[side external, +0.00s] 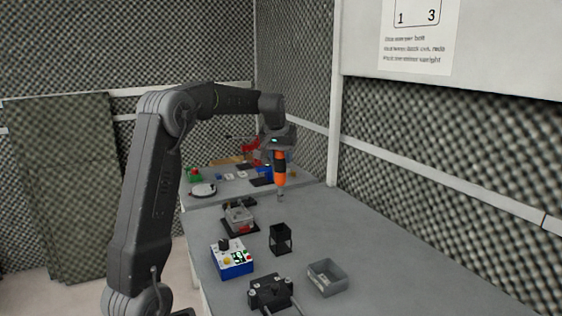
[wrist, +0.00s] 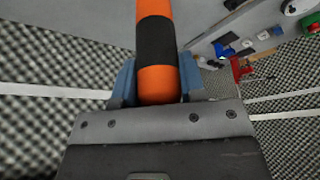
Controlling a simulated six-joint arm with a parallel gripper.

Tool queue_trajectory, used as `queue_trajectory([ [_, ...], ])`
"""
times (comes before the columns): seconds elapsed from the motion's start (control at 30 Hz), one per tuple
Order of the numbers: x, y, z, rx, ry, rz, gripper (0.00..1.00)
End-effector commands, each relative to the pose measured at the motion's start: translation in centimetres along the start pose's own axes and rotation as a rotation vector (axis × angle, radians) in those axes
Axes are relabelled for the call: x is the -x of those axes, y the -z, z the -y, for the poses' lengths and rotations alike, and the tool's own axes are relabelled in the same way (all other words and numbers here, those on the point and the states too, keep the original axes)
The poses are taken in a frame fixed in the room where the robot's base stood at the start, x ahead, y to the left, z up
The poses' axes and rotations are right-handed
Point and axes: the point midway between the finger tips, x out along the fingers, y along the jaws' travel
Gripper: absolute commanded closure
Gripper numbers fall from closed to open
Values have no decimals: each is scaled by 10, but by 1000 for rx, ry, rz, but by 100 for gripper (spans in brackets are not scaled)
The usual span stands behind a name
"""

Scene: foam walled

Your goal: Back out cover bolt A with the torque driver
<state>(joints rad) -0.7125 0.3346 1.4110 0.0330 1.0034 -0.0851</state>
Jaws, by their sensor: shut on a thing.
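My gripper (side external: 278,148) is shut on the torque driver (side external: 281,170), which has an orange and black handle and hangs tip down above the grey table. In the wrist view the driver (wrist: 156,45) sits between the two blue-grey fingers of my gripper (wrist: 157,82). A small grey housing on a black base (side external: 239,219) stands to the left of and below the driver, apart from it. The cover bolts are too small to tell apart, and bolt A cannot be made out.
A black open holder (side external: 281,239), a blue box with a display (side external: 232,260), a black fixture (side external: 271,293) and a grey tray (side external: 328,278) stand on the near table (side external: 400,270). Several small items lie on the far table. The table's right side is clear.

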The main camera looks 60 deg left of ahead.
Motion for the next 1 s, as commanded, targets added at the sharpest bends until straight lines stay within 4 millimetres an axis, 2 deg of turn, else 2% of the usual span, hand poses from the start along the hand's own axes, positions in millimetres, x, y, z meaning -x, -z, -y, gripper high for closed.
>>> queue_trajectory([
  [0.2,10,4,0,0,-1,-3,89],
  [0.63,12,0,-2,15,6,-2,89],
  [0.77,15,-20,-9,82,35,0,89],
  [0.87,19,-46,-16,175,74,-2,89],
  [1.0,24,-91,-23,335,142,-2,89],
])
